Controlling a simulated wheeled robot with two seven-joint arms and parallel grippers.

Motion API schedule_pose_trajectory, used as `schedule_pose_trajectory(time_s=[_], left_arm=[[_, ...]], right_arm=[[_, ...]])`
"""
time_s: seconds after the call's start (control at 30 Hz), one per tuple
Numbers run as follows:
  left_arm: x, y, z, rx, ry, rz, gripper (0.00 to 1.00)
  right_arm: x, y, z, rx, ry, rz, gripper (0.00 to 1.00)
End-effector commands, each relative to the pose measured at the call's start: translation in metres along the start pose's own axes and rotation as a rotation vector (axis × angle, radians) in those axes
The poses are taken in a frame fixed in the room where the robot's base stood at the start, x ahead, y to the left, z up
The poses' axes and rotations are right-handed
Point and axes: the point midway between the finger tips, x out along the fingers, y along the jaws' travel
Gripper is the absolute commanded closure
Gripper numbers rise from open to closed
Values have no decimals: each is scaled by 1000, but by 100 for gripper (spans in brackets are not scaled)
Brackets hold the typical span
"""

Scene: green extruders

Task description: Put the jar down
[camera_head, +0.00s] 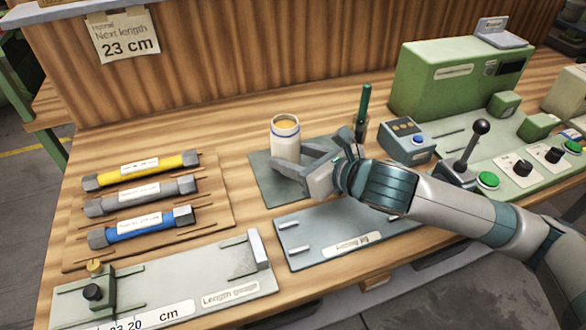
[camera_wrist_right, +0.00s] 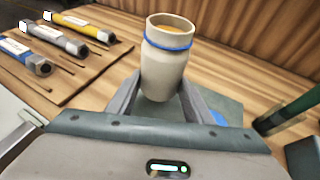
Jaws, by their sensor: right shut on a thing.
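The jar (camera_head: 285,138) is a cream, upright cylinder with a blue band near its neck and a yellowish-orange content or top. In the head view it is over the dark grey-green mat (camera_head: 263,180). My right gripper (camera_head: 292,166) is shut on the jar low on its body, with one finger on each side. The wrist view shows the jar (camera_wrist_right: 166,72) between the two fingers (camera_wrist_right: 163,96). Whether its base touches the mat is hard to tell. My left gripper is in neither view.
A rack (camera_head: 217,215) with yellow, grey and blue tubes lies left. A length gauge (camera_head: 205,283) and a grey jig plate (camera_head: 322,240) lie in front. A holder with a green tool (camera_head: 364,102), a small button box (camera_head: 405,140) and a green machine (camera_head: 430,75) stand right.

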Motion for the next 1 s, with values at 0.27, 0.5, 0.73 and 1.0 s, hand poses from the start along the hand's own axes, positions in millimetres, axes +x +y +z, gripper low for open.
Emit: schedule_pose_trajectory(time_s=[0.27, 0.5, 0.73, 1.0], left_arm=[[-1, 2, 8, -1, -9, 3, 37], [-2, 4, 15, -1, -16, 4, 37], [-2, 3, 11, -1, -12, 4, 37], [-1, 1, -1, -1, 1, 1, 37]], right_arm=[[9, 0, -24, 3, 2, 0, 100], [15, 0, -36, 0, -2, 0, 100], [15, 0, -36, -1, -2, 0, 100], [16, 0, -39, 0, 1, 0, 35]])
